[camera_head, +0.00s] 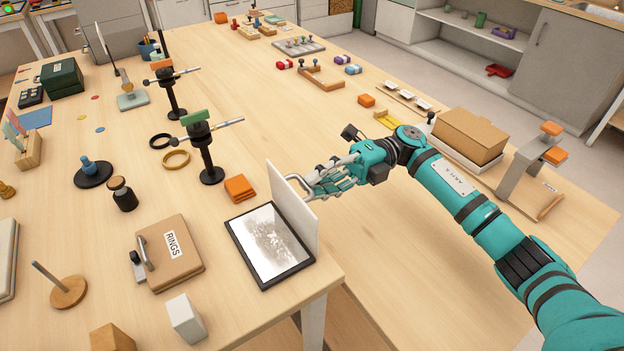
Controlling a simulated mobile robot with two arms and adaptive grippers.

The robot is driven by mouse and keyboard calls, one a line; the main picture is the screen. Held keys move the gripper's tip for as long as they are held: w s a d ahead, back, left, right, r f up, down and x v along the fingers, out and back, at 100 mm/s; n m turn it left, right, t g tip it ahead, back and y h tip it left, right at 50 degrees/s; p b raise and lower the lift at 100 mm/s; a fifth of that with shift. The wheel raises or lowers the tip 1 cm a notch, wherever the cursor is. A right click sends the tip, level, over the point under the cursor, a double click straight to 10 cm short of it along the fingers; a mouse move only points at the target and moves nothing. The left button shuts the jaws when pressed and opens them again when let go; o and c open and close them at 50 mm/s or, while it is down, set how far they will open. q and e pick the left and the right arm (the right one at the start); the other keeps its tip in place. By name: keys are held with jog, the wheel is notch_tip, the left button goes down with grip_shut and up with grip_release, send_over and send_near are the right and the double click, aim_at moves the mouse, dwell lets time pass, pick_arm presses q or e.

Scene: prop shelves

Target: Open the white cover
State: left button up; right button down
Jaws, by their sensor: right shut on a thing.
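The white cover (292,205) stands upright along the right side of a black-framed flat box (268,280). The box's light inner face, with a grey blurred patch, lies uncovered at the table's near edge. My right gripper (312,191) comes in from the right and is shut on the metal handle on the cover's right face. The fingers and handle overlap, so the exact contact is hard to make out. My left gripper is not in view.
A box marked RINGS (188,267), a white block (186,318) and an orange block pile (240,188) stand left of the cover. Black stands (208,160) with rods rise behind. A cardboard box (470,134) stands beyond my right arm. The table's middle is mostly clear.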

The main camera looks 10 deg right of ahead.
jog(key=c, duration=1.4)
grip_release()
jog(key=shift+f, duration=0.15)
jog(key=v, duration=1.2)
